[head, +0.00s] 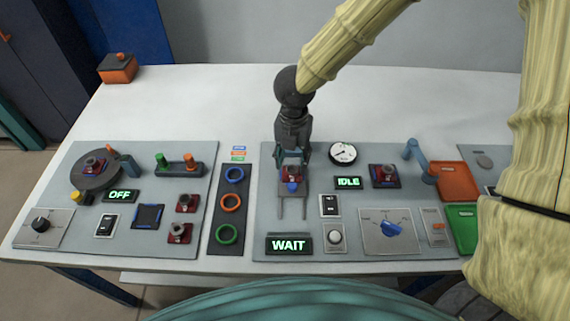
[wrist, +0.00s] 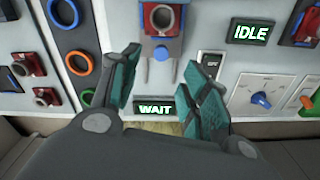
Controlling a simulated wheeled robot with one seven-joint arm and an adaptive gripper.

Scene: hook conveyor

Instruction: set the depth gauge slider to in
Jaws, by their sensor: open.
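A grey carriage (head: 292,177) with a red part and a blue knob (head: 292,187) sits at the far end of two rails. It also shows at the top middle of the wrist view, with its blue knob (wrist: 160,52). My gripper (head: 291,156) is open and empty, above the carriage's far end in the head view. In the wrist view its fingers spread below the knob, without visible contact. A round white dial gauge (head: 343,153) stands right of the carriage. A small orange slider (head: 438,225) is on a plate at right. The pictures do not name the depth gauge slider.
Signs read WAIT (head: 289,244), IDLE (head: 348,183) and OFF (head: 121,196). Coloured rings (head: 231,202) lie left of the carriage. A blue rotary knob (head: 390,228), a blue post (head: 420,160) and orange and green trays stand at right. The table behind the panels is largely clear.

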